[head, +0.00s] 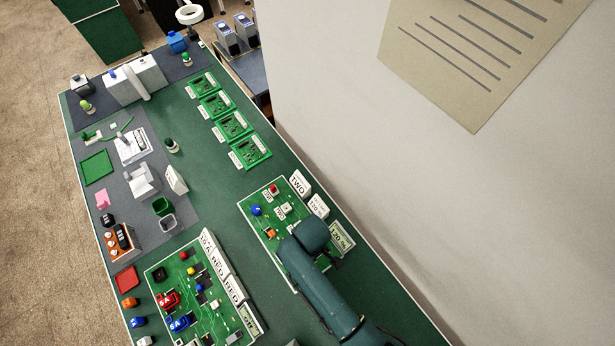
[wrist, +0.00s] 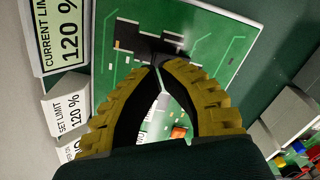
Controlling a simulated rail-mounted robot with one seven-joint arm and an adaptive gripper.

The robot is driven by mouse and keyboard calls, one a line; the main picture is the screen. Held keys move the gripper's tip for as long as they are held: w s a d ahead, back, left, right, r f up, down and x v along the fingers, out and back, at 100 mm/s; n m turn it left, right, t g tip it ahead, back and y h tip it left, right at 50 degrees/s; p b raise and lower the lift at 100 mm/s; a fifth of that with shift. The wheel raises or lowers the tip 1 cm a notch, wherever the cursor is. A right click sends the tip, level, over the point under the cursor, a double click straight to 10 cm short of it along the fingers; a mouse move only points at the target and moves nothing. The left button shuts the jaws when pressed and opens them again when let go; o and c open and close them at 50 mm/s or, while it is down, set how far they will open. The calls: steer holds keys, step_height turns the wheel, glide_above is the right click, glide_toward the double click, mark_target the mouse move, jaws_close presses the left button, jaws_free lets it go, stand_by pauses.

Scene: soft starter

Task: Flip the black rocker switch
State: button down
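My gripper (wrist: 158,68) hangs over the right green circuit board (head: 262,222), and its two olive fingers with black inner sides come together at the tips. I see nothing gripped between them. In the wrist view, dark flat parts (wrist: 150,44) lie on the board (wrist: 205,35) just past the fingertips. I cannot tell for sure which of them is the black rocker switch. In the head view my wrist covers the lower part of this board, so the contact point is hidden.
The right board also holds a blue knob (head: 256,210), a red button (head: 274,189) and an orange part (head: 270,233). A display reading 120 % (wrist: 60,35) stands at its edge. A second board (head: 205,300) with colored controls lies to the left. A wall rises on the right.

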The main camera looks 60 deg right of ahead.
steer(key=shift+f+b, duration=1.2)
steer(key=shift+f, duration=0.7)
stand_by(0.9)
steer(key=shift+r, duration=0.1)
step_height(320, 180, up, 7)
steer(key=p, duration=0.7)
steer(key=shift+p, duration=0.4)
